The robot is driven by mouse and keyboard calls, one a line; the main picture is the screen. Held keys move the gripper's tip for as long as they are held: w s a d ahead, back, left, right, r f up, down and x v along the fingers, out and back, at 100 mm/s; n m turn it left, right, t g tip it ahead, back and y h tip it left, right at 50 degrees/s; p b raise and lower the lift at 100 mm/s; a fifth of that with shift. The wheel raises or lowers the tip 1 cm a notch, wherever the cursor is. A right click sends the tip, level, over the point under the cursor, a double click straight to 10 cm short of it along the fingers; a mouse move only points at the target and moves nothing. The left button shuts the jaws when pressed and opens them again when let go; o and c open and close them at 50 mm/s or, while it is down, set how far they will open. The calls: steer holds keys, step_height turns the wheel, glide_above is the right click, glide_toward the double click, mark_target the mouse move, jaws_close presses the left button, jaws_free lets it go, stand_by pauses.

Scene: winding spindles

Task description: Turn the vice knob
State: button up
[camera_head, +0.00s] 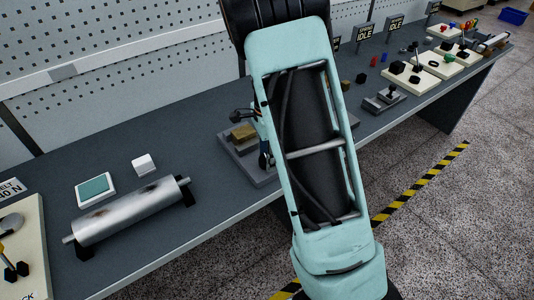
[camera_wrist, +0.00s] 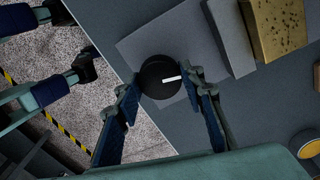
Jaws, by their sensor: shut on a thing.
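The vice knob (camera_wrist: 156,84) is a round black disc with a white mark, at the centre of the wrist view. My gripper (camera_wrist: 162,84) has one blue-padded finger on each side of it and is shut on it. The vice (camera_wrist: 228,38) is grey, with a speckled brass-coloured block (camera_wrist: 278,25) beside its jaw. In the head view the vice (camera_head: 262,178) sits on the bench, partly hidden by my arm. The block (camera_head: 243,132) shows there too, but the knob is hidden.
The grey bench (camera_head: 105,175) runs along a pegboard wall. A metal roller (camera_head: 130,210) on black supports, a teal-topped pad (camera_head: 95,189) and a small white block (camera_head: 143,165) lie to the left. Several fixtures stand at the right. A yellow-black stripe (camera_head: 420,185) marks the floor.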

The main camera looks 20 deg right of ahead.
steer(key=m+p, duration=0.1)
steer(key=m, duration=0.2)
steer(key=shift+r+m+p, duration=0.2)
steer(key=shift+m+p, duration=0.1)
steer(key=shift+p, duration=0.05)
steer(key=shift+f+m+p, duration=0.1)
steer(key=shift+m+p, duration=0.6)
steer(key=shift+m, duration=0.6)
steer(key=o, duration=1.2)
steer(key=shift+c, duration=0.2)
step_height(320, 180, up, 12)
